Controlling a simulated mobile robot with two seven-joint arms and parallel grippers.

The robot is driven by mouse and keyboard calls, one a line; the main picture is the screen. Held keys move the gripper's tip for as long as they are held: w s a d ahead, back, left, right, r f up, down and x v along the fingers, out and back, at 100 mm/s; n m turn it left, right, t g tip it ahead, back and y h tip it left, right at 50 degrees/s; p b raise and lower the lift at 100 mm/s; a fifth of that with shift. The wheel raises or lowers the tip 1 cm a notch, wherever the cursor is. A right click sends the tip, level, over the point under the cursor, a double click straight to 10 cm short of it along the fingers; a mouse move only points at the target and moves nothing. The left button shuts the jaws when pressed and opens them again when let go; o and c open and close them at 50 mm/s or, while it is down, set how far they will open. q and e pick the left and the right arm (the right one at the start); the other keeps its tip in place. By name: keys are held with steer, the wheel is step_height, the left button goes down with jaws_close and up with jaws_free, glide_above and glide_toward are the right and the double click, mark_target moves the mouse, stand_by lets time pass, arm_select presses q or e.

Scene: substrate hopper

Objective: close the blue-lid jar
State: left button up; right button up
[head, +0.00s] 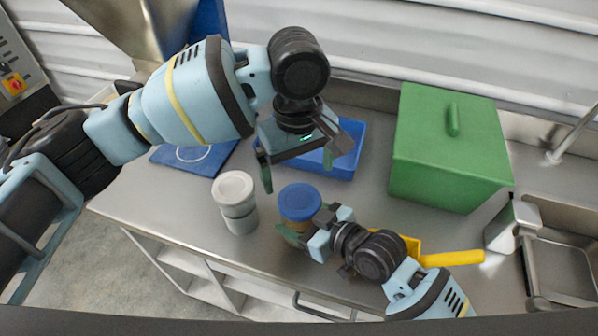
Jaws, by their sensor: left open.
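The blue-lid jar (300,203) stands on the steel counter near its front edge. Its blue lid sits on top; whether it is screwed tight cannot be seen. My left gripper (302,165) is open and empty, above and behind the jar, with its fingers pointing down. It is apart from the lid. My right gripper (296,232) comes in from the lower right and is at the jar's body below the lid. One finger lies along the jar's near side; the other is hidden. It appears shut on the jar.
A white-lid jar (236,203) stands left of the blue-lid jar. A blue tray (347,158) and a blue mat (197,157) lie behind. A green box (450,148) stands at the right. A yellow-handled scoop (452,258) lies by my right arm, near the sink (560,270).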

mark_target(299, 199)
arm_select(q)
steer(key=shift+f, duration=4.05)
steer(key=c, duration=1)
steer(key=shift+m, duration=1.6)
steer(key=o, duration=1.1)
steer(key=shift+r, duration=0.1)
steer(key=shift+r, duration=2.15)
